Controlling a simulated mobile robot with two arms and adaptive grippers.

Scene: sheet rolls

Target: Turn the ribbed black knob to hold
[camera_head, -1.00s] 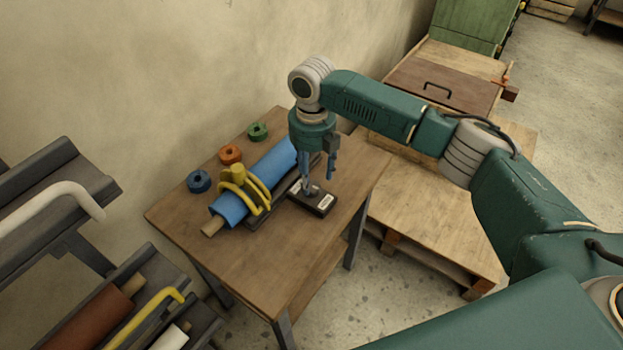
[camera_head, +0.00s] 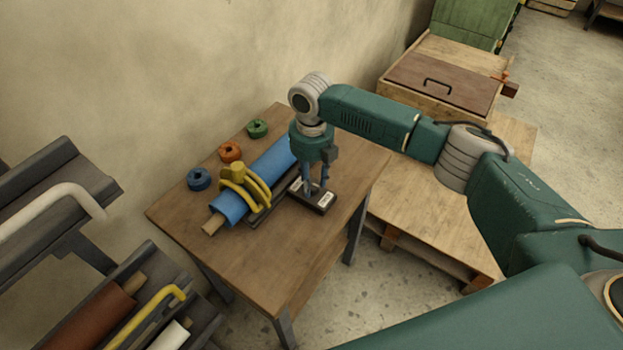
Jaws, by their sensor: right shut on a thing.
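A small dark box (camera_head: 321,206) with pale labels sits on the wooden table, near its right edge. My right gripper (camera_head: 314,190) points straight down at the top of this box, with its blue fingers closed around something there. The ribbed black knob itself is hidden between the fingers, so its setting cannot be seen. My left gripper is not in view.
On the table (camera_head: 262,262), a blue roll (camera_head: 268,170) lies in a dark cradle under a yellow clamp (camera_head: 240,185). Blue (camera_head: 199,179), orange (camera_head: 231,152) and green (camera_head: 257,128) rings lie behind it. A rack with rolls (camera_head: 100,315) stands at the left.

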